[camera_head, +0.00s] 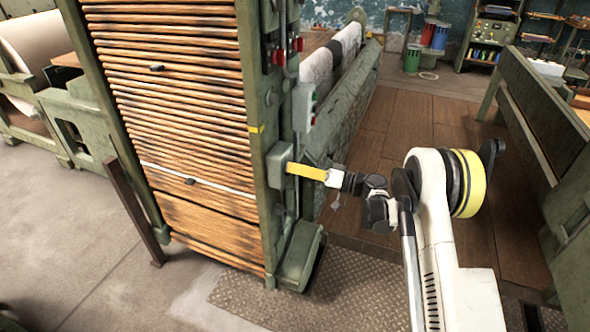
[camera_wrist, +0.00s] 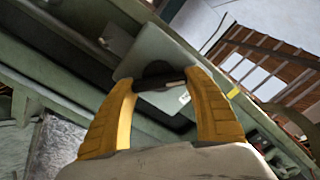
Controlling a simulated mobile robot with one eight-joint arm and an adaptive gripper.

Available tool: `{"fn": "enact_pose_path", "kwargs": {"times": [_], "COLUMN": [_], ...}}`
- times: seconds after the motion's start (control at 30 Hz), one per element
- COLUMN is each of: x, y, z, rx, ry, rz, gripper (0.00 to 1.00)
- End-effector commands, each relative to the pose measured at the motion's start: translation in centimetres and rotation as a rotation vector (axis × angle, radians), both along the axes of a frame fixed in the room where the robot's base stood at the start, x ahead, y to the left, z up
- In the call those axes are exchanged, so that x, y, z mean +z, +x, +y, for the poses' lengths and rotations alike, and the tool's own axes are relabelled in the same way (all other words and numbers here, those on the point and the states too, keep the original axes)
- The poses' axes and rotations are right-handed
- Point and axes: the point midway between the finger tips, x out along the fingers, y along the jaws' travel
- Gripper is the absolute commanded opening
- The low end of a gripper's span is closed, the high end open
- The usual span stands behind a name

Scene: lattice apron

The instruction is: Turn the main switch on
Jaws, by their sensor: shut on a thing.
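The main switch appears to be the grey-green box (camera_head: 278,164) on the side of the machine's green post. In the wrist view its pale plate (camera_wrist: 152,48) lies just ahead of my gripper, with a short dark handle (camera_wrist: 160,83) in front of it. My gripper (camera_head: 290,168) reaches the box from the right with its yellow fingers. In the wrist view my gripper (camera_wrist: 160,80) has one finger on each side of the dark handle and is shut on it. The handle's ends are hidden by the fingertips, and I cannot tell the switch's position.
A control box with buttons (camera_head: 303,106) sits above the switch on the post. Red-tipped levers (camera_head: 279,57) are higher up. A slatted wooden panel (camera_head: 185,110) stands to the left. A green bench-like frame (camera_head: 535,110) is at the right, with wooden floor (camera_head: 410,125) between.

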Motion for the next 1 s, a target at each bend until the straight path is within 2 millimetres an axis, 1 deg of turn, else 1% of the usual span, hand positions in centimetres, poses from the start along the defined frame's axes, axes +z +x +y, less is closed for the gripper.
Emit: {"fn": "enact_pose_path", "kwargs": {"times": [0.6,0.8,1.0], "x": [-0.36,-0.44,-0.49], "y": [0.07,0.08,0.08], "z": [-0.11,-0.12,-0.11], "rx": [0.001,0.000,0.000], "ry": [0.192,0.239,0.270], "rz": [0.535,0.665,0.752], "gripper": [0.31,0.31,0.31]}}
